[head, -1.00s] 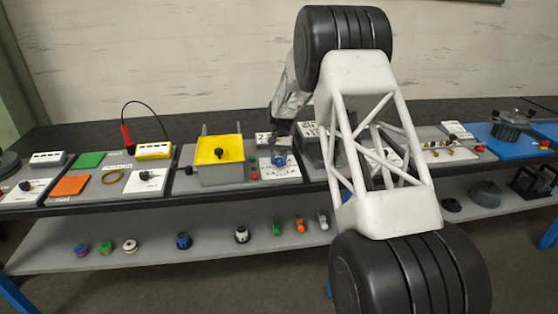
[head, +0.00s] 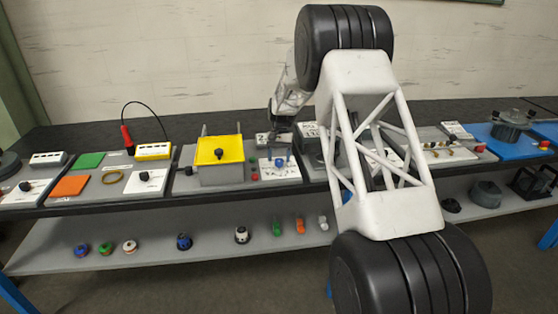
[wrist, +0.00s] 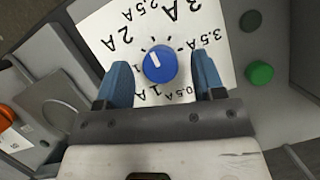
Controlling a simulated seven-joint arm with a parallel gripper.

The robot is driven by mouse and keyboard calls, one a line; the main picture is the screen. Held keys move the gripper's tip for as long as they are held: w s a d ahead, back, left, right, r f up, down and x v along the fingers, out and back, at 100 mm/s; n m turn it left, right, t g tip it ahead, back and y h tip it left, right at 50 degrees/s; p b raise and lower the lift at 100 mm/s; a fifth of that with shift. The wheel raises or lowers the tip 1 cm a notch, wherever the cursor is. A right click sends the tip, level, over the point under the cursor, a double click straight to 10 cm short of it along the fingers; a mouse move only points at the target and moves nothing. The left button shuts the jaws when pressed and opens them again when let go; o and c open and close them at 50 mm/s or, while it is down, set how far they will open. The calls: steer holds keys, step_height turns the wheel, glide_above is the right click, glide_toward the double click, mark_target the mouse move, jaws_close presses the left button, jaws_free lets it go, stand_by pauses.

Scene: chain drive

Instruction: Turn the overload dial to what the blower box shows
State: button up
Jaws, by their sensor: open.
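The overload dial is a round blue knob (wrist: 160,64) with a white pointer line, on a white plate (wrist: 185,22) lettered from 0.5A to 3.5A. In the wrist view its pointer aims up and left, toward the 2A to 2.5A side. My gripper (wrist: 161,74) is open, its two blue fingers on either side of the knob with gaps visible. Whether the fingers reach knob height is unclear. In the head view the dial (head: 281,163) sits just below my gripper. A grey box with a white lettered card (head: 308,130) stands behind; its writing is unreadable and I cannot confirm it is the blower box.
A green button (wrist: 260,73) and a dark round one (wrist: 251,20) sit right of the plate. A yellow-topped box (head: 219,150) stands left of the dial. Another white plate with a black knob (head: 145,177) lies farther left. Several small parts lie on the lower shelf (head: 210,243).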

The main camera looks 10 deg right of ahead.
steer(key=v, duration=0.6)
steer(key=shift+r, duration=0.15)
steer(key=shift+w, duration=0.15)
steer(key=s+r+t, duration=0.1)
steer(key=s+r, duration=0.5)
steer(key=s, duration=0.4)
steer(key=s+d+r+n+t, duration=0.1)
steer(key=s+r, duration=0.6)
steer(key=s, duration=0.3)
steer(key=s+r+t, duration=0.1)
steer(key=s+r, duration=0.5)
steer(key=s, duration=0.4)
steer(key=s+f+n+t, duration=0.1)
steer(key=s+f+t, duration=0.1)
steer(key=s, duration=1.4)
steer(key=s+d+f+t+h, duration=0.1)
steer(key=s+f, duration=0.1)
steer(key=s, duration=1.5)
steer(key=shift+n+t, duration=0.4)
